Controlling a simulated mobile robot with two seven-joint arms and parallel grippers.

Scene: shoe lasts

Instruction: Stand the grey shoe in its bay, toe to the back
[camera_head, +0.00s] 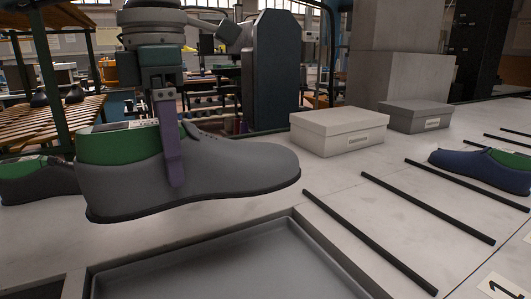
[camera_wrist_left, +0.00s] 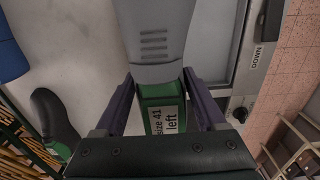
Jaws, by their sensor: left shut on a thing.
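The grey shoe (camera_head: 220,165) has a green collar and a dark sole. It is off the bench, roughly level, with its toe pointing right in the head view. My left gripper (camera_head: 174,183) is shut on it from above, one purple finger showing on its near side. In the left wrist view the fingers (camera_wrist_left: 159,88) stand either side of the green collar (camera_wrist_left: 161,117), whose label reads "size 41 left". Bays on the bench are divided by thin black strips (camera_head: 368,240); a card with a "1" (camera_head: 500,285) lies at the lower right. My right gripper is not in view.
A grey tray (camera_head: 215,268) lies below the shoe. A blue shoe (camera_head: 480,172) stands among the strips at the right. A white box (camera_head: 338,130) and a grey box (camera_head: 416,115) stand behind. Another dark shoe (camera_head: 35,183) is at far left. The strips nearest the tray have clear space between them.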

